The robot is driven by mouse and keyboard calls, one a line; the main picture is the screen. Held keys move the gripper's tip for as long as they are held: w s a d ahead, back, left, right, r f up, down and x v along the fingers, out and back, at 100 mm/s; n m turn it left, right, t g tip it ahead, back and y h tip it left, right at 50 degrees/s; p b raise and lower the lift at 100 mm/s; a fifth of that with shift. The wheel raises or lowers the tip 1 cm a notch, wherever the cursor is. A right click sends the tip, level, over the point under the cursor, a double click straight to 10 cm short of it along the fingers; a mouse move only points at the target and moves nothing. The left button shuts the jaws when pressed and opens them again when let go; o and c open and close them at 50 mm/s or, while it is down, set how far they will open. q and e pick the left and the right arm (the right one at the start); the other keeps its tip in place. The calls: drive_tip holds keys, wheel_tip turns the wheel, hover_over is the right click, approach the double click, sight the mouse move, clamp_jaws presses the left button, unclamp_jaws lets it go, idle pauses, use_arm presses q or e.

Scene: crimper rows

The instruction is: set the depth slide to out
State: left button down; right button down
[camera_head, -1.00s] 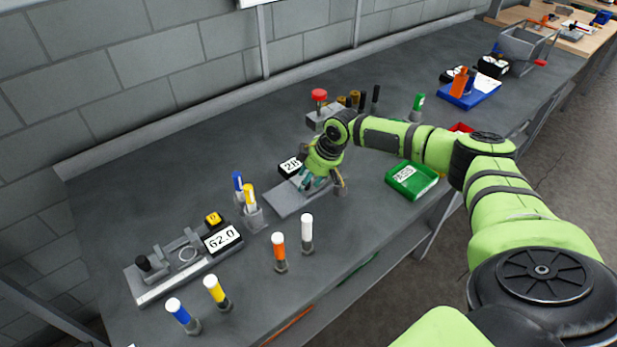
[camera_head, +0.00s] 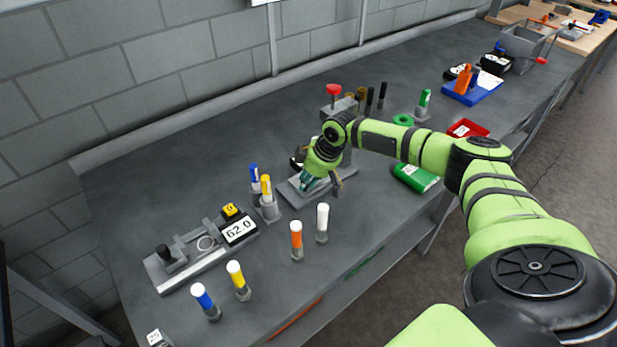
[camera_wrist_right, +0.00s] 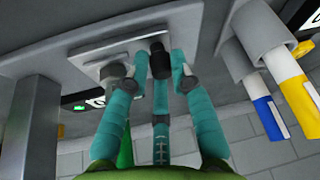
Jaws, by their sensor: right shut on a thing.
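The crimper stands mid-bench in the head view, with a grey base plate (camera_head: 291,196), an upright body and a red top knob (camera_head: 334,90). My right gripper (camera_head: 308,183) reaches down over its base and hides part of it. In the right wrist view a light grey plate (camera_wrist_right: 97,68) carries a dark round knob (camera_wrist_right: 157,44). The gripper's teal fingers (camera_wrist_right: 159,62) are shut on this knob, one on each side. A grey bolt-like part (camera_wrist_right: 114,74) sits beside the left finger. I cannot read the slide's position. My left gripper is not in view.
A gauge fixture with a 62.0 display (camera_head: 239,230) stands at the left.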

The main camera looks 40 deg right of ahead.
drive_tip(key=shift+w+a+r, duration=0.15)
drive_tip(key=shift+w+r, duration=0.1)
drive_tip(key=shift+r, duration=0.05)
drive_tip(key=shift+d, duration=0.35)
drive_tip(key=c, duration=1.1)
unclamp_jaws()
drive_tip(key=shift+d, duration=0.1)
drive_tip(key=shift+c, duration=0.2)
drive_tip(key=shift+f, duration=0.15)
drive_tip(key=shift+s, duration=0.1)
drive_tip(key=shift+s+r, duration=0.1)
drive_tip(key=shift+r, duration=0.15)
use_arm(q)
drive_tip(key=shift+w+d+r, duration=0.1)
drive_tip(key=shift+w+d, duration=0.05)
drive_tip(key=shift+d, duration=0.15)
use_arm(e)
drive_tip(key=v, duration=1.1)
drive_tip(key=shift+r, duration=0.25)
